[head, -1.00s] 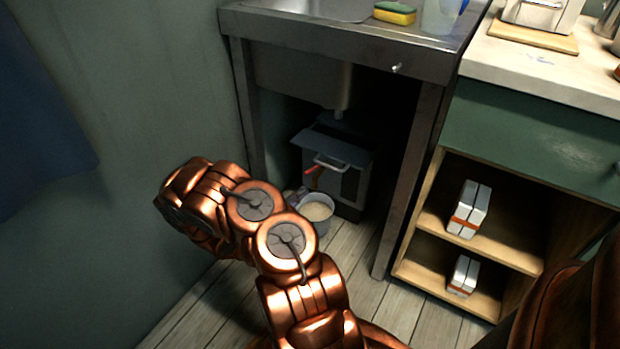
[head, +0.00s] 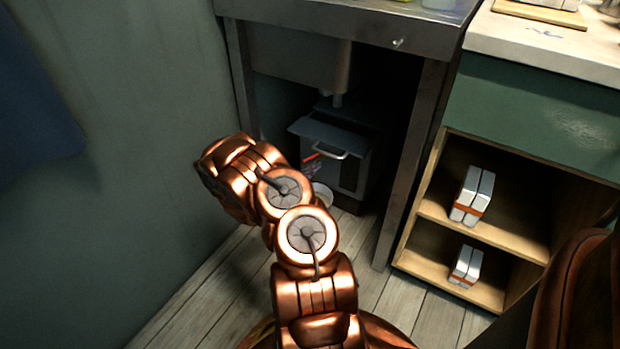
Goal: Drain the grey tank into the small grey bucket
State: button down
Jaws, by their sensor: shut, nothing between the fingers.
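The grey tank (head: 352,172) stands on the floor under the sink. It is a box with a sloping grey lid (head: 325,130) and a pale bar handle on its front. A red lever (head: 309,157) shows at its left front, partly hidden by my copper arm. The small grey bucket (head: 327,196) stands on the floor in front of the tank, mostly behind my arm; only part of its rim and side shows. My arm crosses in front of both, with its farthest visible link left of the tank. My gripper is not in view.
A metal sink unit (head: 340,27) stands above the tank, with its drain pipe (head: 338,100) over the lid. Its right leg (head: 408,165) borders a wooden shelf (head: 440,215) with white cartons. A wall closes the left side. Bare floorboards (head: 215,290) lie in front.

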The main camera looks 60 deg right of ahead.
aim_at(312, 158)
jog(key=shift+w+d+f+b, duration=0.15)
jog(key=shift+w+d+b, duration=0.1)
jog(key=shift+w, duration=0.5)
jog(key=shift+w+d+f+b, duration=0.1)
jog(key=shift+w+f+b, duration=0.1)
jog(key=shift+w, duration=0.5)
jog(key=shift+w+a+r, duration=0.1)
jog(key=shift+w+r, duration=0.05)
jog(key=shift+w, duration=0.05)
jog(key=shift+w+m+g+p, duration=0.1)
jog(key=shift+m+g+p, duration=0.2)
jog(key=shift+m+p, duration=0.15)
